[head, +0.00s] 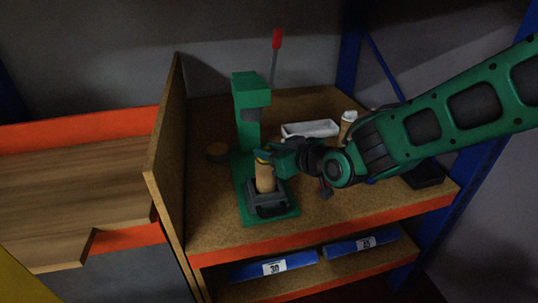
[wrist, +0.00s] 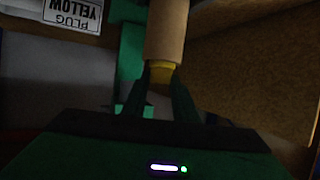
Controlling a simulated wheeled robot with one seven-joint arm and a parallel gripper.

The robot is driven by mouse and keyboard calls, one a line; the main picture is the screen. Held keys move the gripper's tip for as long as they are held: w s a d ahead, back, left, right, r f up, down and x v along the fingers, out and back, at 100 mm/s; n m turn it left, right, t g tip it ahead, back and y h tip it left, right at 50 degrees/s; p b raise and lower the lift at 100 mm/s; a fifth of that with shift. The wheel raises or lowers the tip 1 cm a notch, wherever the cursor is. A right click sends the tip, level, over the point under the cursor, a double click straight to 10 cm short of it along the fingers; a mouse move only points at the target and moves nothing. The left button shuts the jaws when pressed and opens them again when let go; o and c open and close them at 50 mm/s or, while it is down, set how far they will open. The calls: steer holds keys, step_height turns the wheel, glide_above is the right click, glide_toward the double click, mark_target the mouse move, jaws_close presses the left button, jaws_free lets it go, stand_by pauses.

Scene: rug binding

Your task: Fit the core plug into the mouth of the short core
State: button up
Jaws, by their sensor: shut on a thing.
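The short core (head: 265,180) is a tan cardboard tube standing upright in a dark grey holder (head: 268,203) on the green press base. The core plug (head: 263,160) is yellow and sits at the core's upper end. My gripper (head: 268,155) reaches in from the right, shut on the plug. In the wrist view, the plug (wrist: 162,73) lies between my fingertips (wrist: 163,80), against the end of the core (wrist: 167,32). Plug and core look roughly in line there. I cannot tell how deep the plug sits in the mouth, as the fingers and core hide the joint.
The green press column (head: 250,110) with a red-tipped lever stands just behind the core. A white tray (head: 310,129), a pale tube (head: 348,120) and a dark round piece (head: 218,151) are on the bench. A wooden side panel (head: 167,160) rises at left. Blue rolls (head: 275,267) lie below.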

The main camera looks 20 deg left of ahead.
steer(key=shift+f, duration=0.65)
steer(key=o, duration=1.1)
steer(key=shift+c, duration=0.2)
steer(key=v, duration=1.2)
steer(key=shift+s, duration=0.1)
